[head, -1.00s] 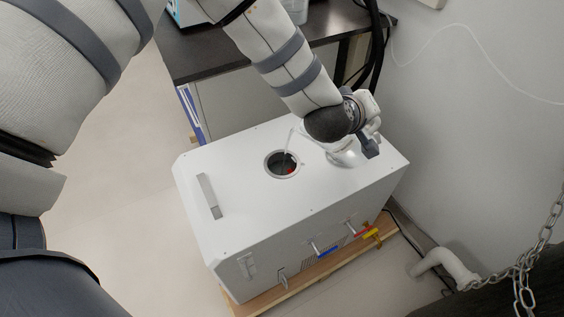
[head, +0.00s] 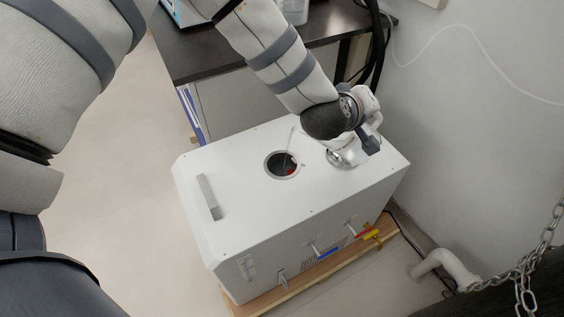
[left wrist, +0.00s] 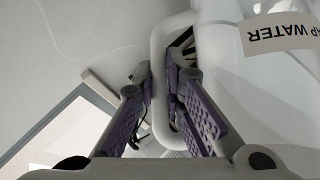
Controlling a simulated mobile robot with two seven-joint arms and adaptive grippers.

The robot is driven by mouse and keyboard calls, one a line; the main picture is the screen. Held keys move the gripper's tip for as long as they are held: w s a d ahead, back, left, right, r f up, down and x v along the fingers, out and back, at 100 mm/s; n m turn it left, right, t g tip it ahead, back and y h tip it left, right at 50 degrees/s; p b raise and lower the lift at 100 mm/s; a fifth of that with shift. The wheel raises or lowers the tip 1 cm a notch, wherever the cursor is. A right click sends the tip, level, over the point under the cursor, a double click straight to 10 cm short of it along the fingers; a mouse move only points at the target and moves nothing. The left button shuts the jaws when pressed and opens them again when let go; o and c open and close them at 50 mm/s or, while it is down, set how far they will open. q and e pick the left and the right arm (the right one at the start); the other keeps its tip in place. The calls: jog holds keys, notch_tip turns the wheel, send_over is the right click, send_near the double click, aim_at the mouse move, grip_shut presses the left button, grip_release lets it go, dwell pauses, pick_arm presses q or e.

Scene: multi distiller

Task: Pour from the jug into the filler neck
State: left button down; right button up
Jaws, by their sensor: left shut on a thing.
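The white distiller box has a round dark opening (head: 282,164) in its top, seemingly the filler neck, with a small red part inside and a thin pale rod or stream at its rim; I cannot tell which. My left gripper (head: 368,143) is above the far right part of the box top. In the left wrist view, my left gripper (left wrist: 160,95) is shut around the handle (left wrist: 160,45) of the white jug (left wrist: 245,70), labelled "TAP WATER". In the head view a pale, shiny shape under the wrist may be the jug; my arm hides much there. My right gripper is not in view.
The white distiller box (head: 250,215) stands on a wooden base, with a raised bar handle (head: 208,196) on top and coloured valves (head: 368,233) at its front. A dark table (head: 200,50) stands behind. A wall is at right, with a pipe (head: 445,265) and chain (head: 540,255).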

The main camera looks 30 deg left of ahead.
pick_arm(q)
jog(key=shift+s+r, duration=0.1)
jog(key=shift+r, duration=0.05)
jog(key=shift+f, duration=0.75)
jog(key=shift+r, duration=0.3)
jog(key=shift+f, duration=0.3)
jog(key=shift+r, duration=0.55)
jog(key=shift+a+f, duration=0.1)
jog(key=shift+f, duration=0.25)
jog(key=shift+r, duration=0.4)
jog(key=shift+s+f, duration=0.1)
jog(key=shift+f, duration=0.25)
jog(key=shift+a+r, duration=0.1)
jog(key=shift+r, duration=0.25)
jog(key=shift+f+h, duration=0.25)
jog(key=shift+h, duration=0.05)
jog(key=shift+r, duration=0.2)
jog(key=shift+f, duration=0.15)
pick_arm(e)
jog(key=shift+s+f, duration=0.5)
